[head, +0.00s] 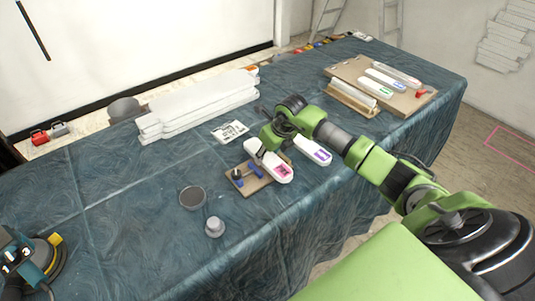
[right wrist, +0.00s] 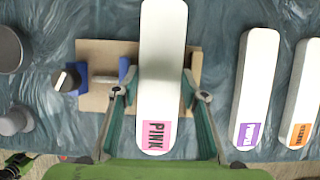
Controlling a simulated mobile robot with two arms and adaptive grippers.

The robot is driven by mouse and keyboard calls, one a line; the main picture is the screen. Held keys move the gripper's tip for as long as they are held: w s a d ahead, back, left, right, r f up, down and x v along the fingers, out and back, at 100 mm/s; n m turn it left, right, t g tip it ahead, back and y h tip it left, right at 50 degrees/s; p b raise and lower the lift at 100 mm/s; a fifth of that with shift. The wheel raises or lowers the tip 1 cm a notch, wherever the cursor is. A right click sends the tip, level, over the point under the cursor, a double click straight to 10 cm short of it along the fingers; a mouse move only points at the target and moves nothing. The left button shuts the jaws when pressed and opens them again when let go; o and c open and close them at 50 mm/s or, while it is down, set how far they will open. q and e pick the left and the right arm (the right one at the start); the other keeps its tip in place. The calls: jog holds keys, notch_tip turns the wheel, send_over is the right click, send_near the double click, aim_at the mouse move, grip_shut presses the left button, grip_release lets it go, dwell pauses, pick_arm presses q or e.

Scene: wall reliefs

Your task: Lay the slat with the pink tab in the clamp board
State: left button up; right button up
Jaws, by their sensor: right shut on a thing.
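My right gripper (head: 270,138) is shut on the white slat with the pink tab (head: 270,162). In the right wrist view its two fingers (right wrist: 159,95) stand on either side of the slat (right wrist: 164,65), with the pink tab end towards me. The wooden clamp board (head: 243,184) with blue clamps lies on the table under the slat; it also shows in the right wrist view (right wrist: 97,103). The slat crosses over the board's right part, beside the blue clamp pieces on the left. I cannot tell whether it touches the board. My left gripper is not in view.
A purple-tab slat (head: 313,150) lies right of the board; an orange-tab slat (right wrist: 304,90) is beyond it. A dark round dish (head: 193,197) and a grey knob (head: 214,227) stand at left. White slats (head: 205,105) are stacked behind.

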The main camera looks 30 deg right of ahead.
jog(key=shift+f+b, duration=0.55)
jog(key=shift+f, duration=0.15)
jog(key=o, duration=1.3)
jog(key=shift+w, duration=0.1)
jog(key=shift+c, duration=0.2)
jog(key=shift+d+r, duration=0.1)
jog(key=shift+r, duration=0.05)
jog(key=shift+s+r, duration=0.2)
jog(key=shift+r, duration=0.15)
jog(key=v, duration=1.1)
